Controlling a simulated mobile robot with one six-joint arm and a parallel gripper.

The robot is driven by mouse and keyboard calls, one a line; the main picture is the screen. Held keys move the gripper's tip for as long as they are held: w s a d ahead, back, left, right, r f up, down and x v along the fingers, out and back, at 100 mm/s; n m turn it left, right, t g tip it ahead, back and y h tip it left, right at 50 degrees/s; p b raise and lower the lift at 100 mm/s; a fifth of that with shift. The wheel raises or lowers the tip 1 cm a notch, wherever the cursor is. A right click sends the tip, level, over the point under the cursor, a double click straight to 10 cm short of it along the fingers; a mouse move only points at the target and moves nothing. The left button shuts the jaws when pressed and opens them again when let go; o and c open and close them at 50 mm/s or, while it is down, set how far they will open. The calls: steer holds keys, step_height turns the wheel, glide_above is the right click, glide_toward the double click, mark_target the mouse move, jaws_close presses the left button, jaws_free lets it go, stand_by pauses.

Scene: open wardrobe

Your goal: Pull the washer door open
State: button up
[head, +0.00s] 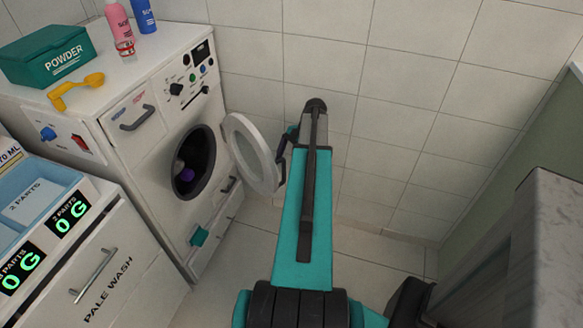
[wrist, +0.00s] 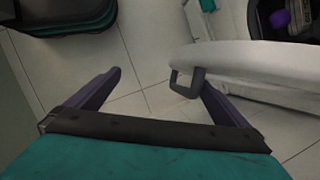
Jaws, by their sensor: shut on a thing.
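The washer door (head: 252,152) is a round white ring with a clear middle, swung well out from the washer's front (head: 160,165). The dark drum opening (head: 193,162) is uncovered, with something purple inside. My gripper (head: 286,148) is at the door's outer edge, partly hidden behind my arm. In the wrist view the door (wrist: 255,62) shows edge-on at right, with its dark loop handle (wrist: 186,82) against the right finger of my gripper (wrist: 162,80). The fingers look spread, with the left one well away from the handle.
A green powder box (head: 47,55), yellow scoop (head: 76,92) and pink bottle (head: 119,28) stand on the washer. A pale wash drawer unit (head: 115,250) stands front left. A tiled wall lies behind, a grey cabinet (head: 535,225) at right. Tiled floor shows between.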

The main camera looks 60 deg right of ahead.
steer(key=shift+s+d+r, duration=0.1)
steer(key=shift+s+r, duration=0.25)
steer(key=shift+s, duration=0.05)
steer(key=shift+w+d+r+p, duration=0.1)
steer(key=shift+d+r+p, duration=0.15)
steer(key=shift+r+p, duration=0.35)
steer(key=shift+d+r+p, duration=0.25)
steer(key=shift+r+p, duration=0.25)
steer(key=shift+r, duration=0.15)
steer(key=c, duration=0.3)
steer(key=shift+d+r, duration=0.15)
steer(key=shift+r, duration=0.25)
steer(key=c, duration=1)
steer(key=shift+o, duration=0.2)
steer(key=w+d+r+p, duration=0.1)
steer(key=d+r+p, duration=0.3)
steer(key=r+p, duration=0.4)
steer(key=shift+w+d+r, duration=0.2)
steer(key=shift+w+r, duration=0.15)
steer(key=shift+r, duration=1.05)
